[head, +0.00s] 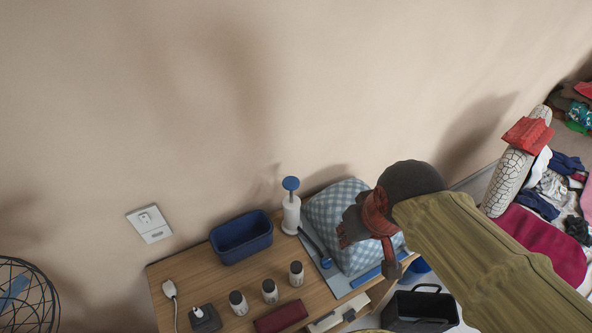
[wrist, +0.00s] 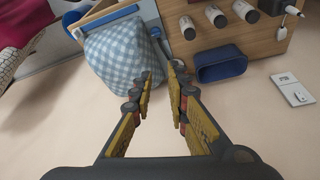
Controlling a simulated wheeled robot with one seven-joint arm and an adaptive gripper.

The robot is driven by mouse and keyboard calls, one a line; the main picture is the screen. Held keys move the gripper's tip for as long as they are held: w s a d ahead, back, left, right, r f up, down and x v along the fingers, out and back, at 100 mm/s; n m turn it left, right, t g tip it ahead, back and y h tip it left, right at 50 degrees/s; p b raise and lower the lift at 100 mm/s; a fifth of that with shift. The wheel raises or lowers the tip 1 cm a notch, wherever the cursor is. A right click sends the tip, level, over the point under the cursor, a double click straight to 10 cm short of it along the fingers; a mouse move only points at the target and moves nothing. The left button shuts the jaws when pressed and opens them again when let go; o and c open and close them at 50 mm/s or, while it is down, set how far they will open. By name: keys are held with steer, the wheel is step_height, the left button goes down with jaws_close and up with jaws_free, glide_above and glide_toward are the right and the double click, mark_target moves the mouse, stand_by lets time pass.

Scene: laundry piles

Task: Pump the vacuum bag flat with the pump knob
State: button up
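The pump stands upright at the table's back edge in the head view, with a white body (head: 291,216) and a round blue knob (head: 290,184) raised above it on a stem. The vacuum bag (head: 325,212) is puffed up, with a blue and white check, just right of the pump; it also shows in the wrist view (wrist: 112,55). My gripper (head: 362,245) is in front of the bag in the head view, right of the pump, and hides part of the bag. In the wrist view my gripper (wrist: 160,86) has its fingers apart with nothing between them. The knob is not clear there.
The wooden table (head: 210,283) also holds a blue bin (head: 241,238), several dark-capped bottles (head: 269,290) and a dark red block (head: 281,317). A black basket (head: 420,310) stands lower right. A wall socket (head: 149,223) is on the wall behind. Clothes lie far right.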

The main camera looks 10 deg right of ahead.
steer(key=w+r+p, duration=0.1)
steer(key=w, duration=0.1)
steer(key=w+a+g+p, duration=0.1)
steer(key=w+p, duration=0.1)
steer(key=w+r+n+g+p, duration=0.1)
steer(key=w, duration=0.1)
steer(key=shift+w+a+r+p, duration=0.3)
steer(key=shift+w+a+p, duration=0.05)
steer(key=shift+a, duration=0.05)
jaws_close()
steer(key=n+g+p, duration=0.2)
steer(key=n+p, duration=0.6)
steer(key=n, duration=1.2)
glide_above(292, 182)
steer(key=shift+f, duration=0.35)
steer(key=shift+f, duration=0.1)
step_height(292, 182, down, 14)
steer(key=shift+r+p, duration=0.1)
steer(key=shift+p, duration=0.2)
